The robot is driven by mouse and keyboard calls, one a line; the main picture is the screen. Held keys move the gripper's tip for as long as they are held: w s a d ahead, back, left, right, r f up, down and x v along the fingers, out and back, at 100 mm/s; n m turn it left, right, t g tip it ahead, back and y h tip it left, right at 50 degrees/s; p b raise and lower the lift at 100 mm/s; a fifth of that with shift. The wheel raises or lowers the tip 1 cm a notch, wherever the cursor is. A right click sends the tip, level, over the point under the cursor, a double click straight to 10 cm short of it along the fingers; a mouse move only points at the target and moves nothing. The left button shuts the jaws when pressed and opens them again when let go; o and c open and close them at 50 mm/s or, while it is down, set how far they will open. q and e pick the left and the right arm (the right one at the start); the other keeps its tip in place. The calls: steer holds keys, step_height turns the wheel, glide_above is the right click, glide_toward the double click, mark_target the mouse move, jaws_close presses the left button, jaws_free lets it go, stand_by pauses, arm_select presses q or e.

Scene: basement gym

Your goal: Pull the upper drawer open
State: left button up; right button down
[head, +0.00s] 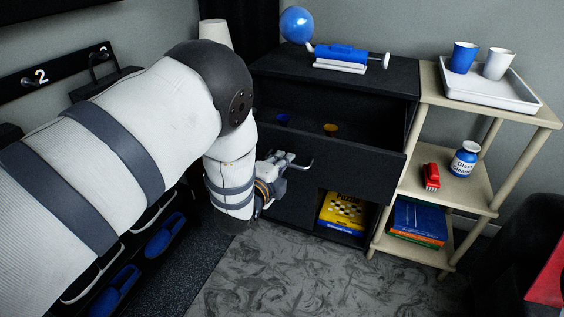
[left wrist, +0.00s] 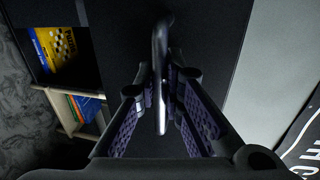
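The upper drawer (head: 335,158) of the black cabinet (head: 385,82) stands pulled out in the head view. A blue cup (head: 283,118) and a yellow cup (head: 330,129) are inside it. My left gripper (head: 289,160) is in front of the drawer front, at the metal handle (head: 305,167). In the left wrist view the handle (left wrist: 161,85) stands between the two fingers (left wrist: 161,105), with a gap on each side. The left gripper looks open around the handle. My left arm hides the cabinet's left side. My right gripper is not in view.
A blue-and-white device (head: 341,55) and a blue ball (head: 297,24) are at the cabinet top. A yellow game box (head: 341,211) lies in the lower compartment. A wooden shelf (head: 430,95) stands right, with a tray (head: 500,92), cleaner jar (head: 465,160) and red toy (head: 431,177). The front floor is clear.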

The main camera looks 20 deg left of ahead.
arm_select(q)
steer(key=o, duration=0.4)
steer(key=shift+c, duration=0.2)
steer(key=v, duration=1.2)
